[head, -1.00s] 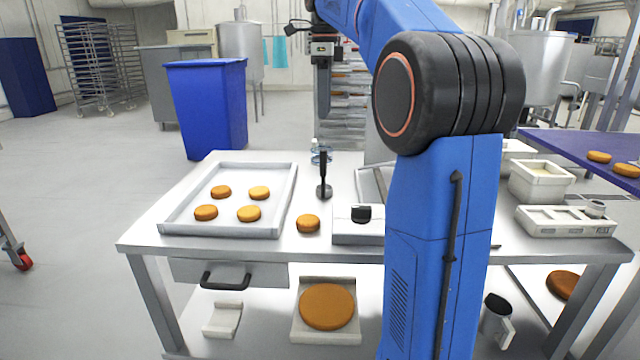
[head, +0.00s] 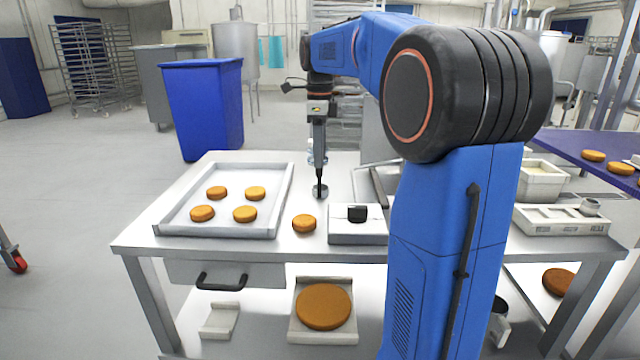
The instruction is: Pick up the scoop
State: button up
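The scoop (head: 320,188) stands upright on the steel table, with a dark thin handle and a round dark lower end. It is behind the loose round cake and right of the tray. My gripper (head: 318,163) points straight down at the top of the scoop's handle and overlaps it in the picture. The fingers are small and seen edge-on, so I cannot tell whether they are open or closed around the handle. The upper part of the handle is hidden.
A grey tray (head: 280,200) with several round cakes is on the left of the table. A loose cake (head: 304,224) and a white box with a black knob (head: 357,230) are in front. A blue bin (head: 205,110) stands behind. My arm hides part of the right side.

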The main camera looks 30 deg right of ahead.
aim_at(320, 172)
jog(key=shift+f, duration=1.3)
jog(key=shift+c, duration=0.7)
grip_shut()
jog(key=shift+r, duration=0.15)
